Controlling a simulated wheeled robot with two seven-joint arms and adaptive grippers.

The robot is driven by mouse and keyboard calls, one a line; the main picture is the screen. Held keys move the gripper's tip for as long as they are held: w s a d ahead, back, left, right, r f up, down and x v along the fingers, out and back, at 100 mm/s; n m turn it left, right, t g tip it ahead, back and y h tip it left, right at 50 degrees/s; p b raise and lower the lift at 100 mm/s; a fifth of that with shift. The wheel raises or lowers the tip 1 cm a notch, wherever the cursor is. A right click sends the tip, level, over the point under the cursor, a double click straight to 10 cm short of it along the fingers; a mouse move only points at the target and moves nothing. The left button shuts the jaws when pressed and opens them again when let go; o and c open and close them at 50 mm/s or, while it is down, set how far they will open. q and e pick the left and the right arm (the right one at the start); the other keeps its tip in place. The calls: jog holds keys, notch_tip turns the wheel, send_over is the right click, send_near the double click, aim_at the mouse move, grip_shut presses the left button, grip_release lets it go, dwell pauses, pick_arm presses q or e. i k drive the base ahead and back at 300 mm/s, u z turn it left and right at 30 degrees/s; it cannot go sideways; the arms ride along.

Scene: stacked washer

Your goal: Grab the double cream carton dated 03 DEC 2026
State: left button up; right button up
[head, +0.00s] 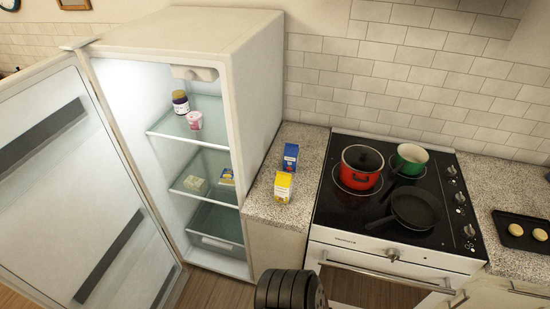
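Two small cartons stand on the speckled counter between the fridge and the hob: a blue and white carton (291,157) at the back and a yellow and white carton (283,187) in front of it. Their print and any dates are too small to read, so I cannot tell whether either is the double cream carton dated 03 DEC 2026. Neither of my grippers can be made out in the head view.
The fridge (240,100) is open, its door (80,180) swung left. Its shelves hold a dark-lidded jar (180,102), a pink cup (194,120), a pale pack (195,184) and a yellow-blue pack (227,176). The hob holds a red pot (360,178), green pot (410,165) and pan (412,210).

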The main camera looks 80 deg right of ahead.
aim_at(290, 158)
jog(key=z, duration=2.45)
jog(key=i, duration=0.3)
jog(key=z, duration=0.15)
